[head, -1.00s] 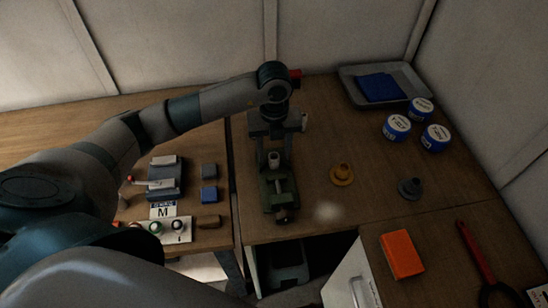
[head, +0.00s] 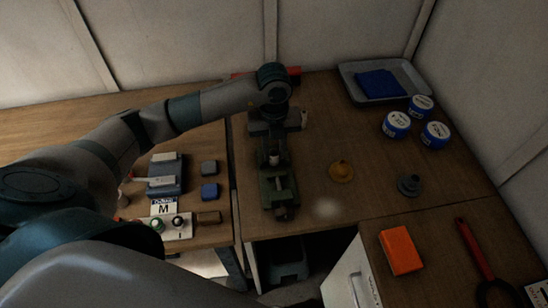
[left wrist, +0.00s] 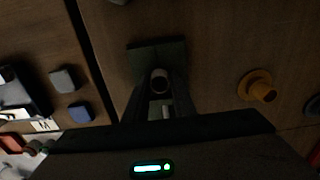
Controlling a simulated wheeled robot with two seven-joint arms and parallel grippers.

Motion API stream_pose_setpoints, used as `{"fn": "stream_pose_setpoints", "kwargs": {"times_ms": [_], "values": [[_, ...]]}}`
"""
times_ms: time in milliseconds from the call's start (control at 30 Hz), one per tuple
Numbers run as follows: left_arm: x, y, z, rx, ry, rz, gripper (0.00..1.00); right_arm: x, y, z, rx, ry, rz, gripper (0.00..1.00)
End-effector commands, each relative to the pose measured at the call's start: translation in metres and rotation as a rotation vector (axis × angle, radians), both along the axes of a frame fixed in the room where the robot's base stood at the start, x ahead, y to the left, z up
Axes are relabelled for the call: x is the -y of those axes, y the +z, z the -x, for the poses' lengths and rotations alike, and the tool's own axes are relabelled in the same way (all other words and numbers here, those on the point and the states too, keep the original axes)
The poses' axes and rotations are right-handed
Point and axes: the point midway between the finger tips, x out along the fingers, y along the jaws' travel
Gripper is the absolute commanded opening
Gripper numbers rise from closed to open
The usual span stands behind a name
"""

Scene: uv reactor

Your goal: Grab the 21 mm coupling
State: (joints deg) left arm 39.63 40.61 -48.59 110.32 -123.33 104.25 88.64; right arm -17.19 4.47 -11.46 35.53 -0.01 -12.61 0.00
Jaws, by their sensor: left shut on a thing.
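A short pale tube, which looks like the coupling (head: 274,160), stands upright at the green vise (head: 281,204) on the middle table. Its round open top also shows in the left wrist view (left wrist: 160,75). My left gripper (head: 273,149) points down over the vise, and its two fingers are shut on the tube from both sides, as the left wrist view (left wrist: 160,88) shows. The tube's lower part is hidden, and its size cannot be read. I cannot tell whether it touches the vise. My right gripper is not in view.
A yellow flanged piece (head: 341,172) and a grey flanged piece (head: 408,185) stand right of the vise. Blue-and-white tubs (head: 396,124) and a grey tray (head: 398,94) are further back. An orange block (head: 401,251) lies front right. Small blocks (head: 209,191) and a button panel (head: 184,228) are left.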

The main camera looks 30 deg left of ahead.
Motion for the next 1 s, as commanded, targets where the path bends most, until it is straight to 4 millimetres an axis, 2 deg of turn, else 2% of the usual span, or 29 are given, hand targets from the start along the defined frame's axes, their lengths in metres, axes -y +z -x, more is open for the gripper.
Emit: {"fn": "stream_pose_setpoints", "kwargs": {"times_ms": [367,600,1000], "values": [[0.000,0.008,-0.001,0.002,-0.001,0.000,0.03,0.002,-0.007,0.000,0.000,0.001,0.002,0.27],[0.000,0.038,-0.002,0.006,-0.001,0.000,0.03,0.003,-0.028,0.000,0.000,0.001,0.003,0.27],[0.070,0.082,0.009,0.006,-0.004,-0.001,0.03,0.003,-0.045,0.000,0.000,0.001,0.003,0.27]]}}
